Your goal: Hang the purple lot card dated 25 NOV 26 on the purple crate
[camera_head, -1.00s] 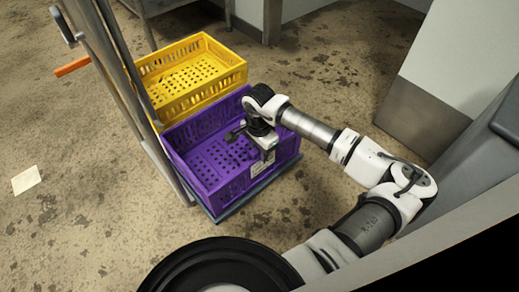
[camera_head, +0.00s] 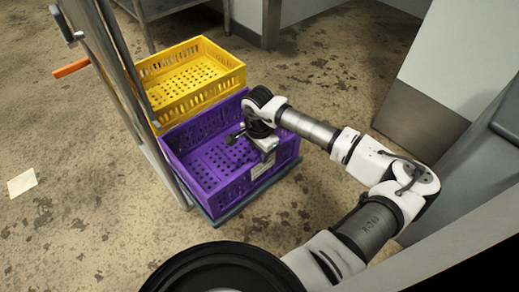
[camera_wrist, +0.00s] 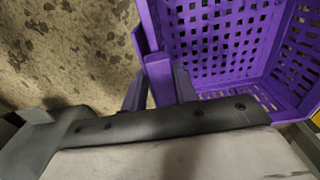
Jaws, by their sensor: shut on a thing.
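The purple crate (camera_head: 196,178) stands on a low dark base in the head view, its open top facing up. My gripper (camera_head: 266,150) is at the crate's right-hand wall, pointing down at the rim. A pale card face (camera_head: 261,168) shows against the outside of that wall, just under my gripper; its print and date are too small to read. In the wrist view my gripper (camera_wrist: 160,92) is shut at the crate wall (camera_wrist: 215,40), with a narrow purple piece between the fingers. The jaws hide whether the card's hook sits over the rim.
A yellow crate (camera_head: 190,75) stands just behind the purple one. A pale sheet (camera_head: 21,183) lies on the floor at far left. Grey panels bound the right side.

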